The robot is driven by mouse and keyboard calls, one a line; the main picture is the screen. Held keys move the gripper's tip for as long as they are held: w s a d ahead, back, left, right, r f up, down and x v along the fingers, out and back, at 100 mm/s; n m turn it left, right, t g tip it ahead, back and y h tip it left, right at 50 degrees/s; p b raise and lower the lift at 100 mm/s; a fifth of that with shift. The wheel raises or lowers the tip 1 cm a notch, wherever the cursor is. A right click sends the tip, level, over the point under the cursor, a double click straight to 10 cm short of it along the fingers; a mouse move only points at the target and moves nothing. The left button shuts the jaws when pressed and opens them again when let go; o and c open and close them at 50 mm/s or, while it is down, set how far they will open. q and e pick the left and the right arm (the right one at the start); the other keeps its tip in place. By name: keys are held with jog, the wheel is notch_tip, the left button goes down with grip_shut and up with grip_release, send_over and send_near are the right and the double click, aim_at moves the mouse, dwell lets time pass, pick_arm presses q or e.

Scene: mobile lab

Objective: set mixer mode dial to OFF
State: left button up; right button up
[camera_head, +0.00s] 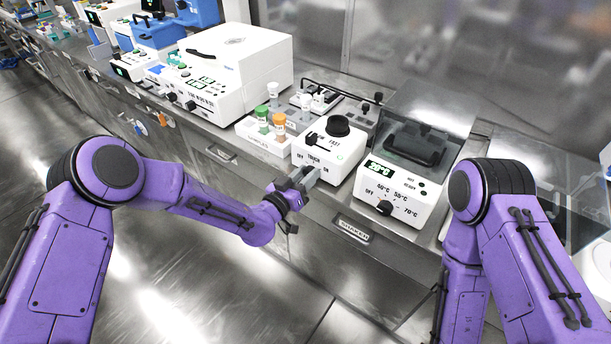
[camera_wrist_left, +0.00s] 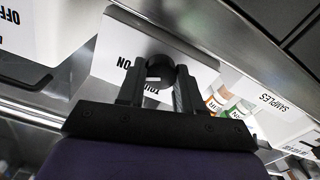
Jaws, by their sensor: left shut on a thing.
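The mixer (camera_head: 345,146) is a small white box with a black cup top, and OFF, TOUCH and ON printed on its front. My left gripper (camera_head: 306,176) is at this front face, just below the labels, and hides the dial in the head view. In the left wrist view the black mode dial (camera_wrist_left: 159,67) sits between the two fingers of my left gripper (camera_wrist_left: 158,88), which are shut on it. A pale mark shows on the dial, but its exact setting is hard to tell. OFF is hidden there. My right gripper is out of view.
A white heater block (camera_head: 400,185) with a lid and its own dial stands right of the mixer. A white sample rack (camera_head: 266,143) with capped tubes stands left of it. A larger white instrument (camera_head: 228,72) is farther left. The steel bench edge and drawers run below.

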pick_arm(q)
jog(key=shift+f+n+b, duration=0.2)
jog(key=shift+n+b, duration=3.3)
jog(key=shift+n, duration=2.8)
jog(key=shift+f+n+b, duration=0.15)
jog(key=shift+n+b, duration=3.35)
jog(key=shift+n, duration=2.8)
jog(key=o, duration=1)
jog(key=shift+o, duration=0.2)
jog(key=shift+r, duration=0.1)
jog(key=shift+a, duration=0.1)
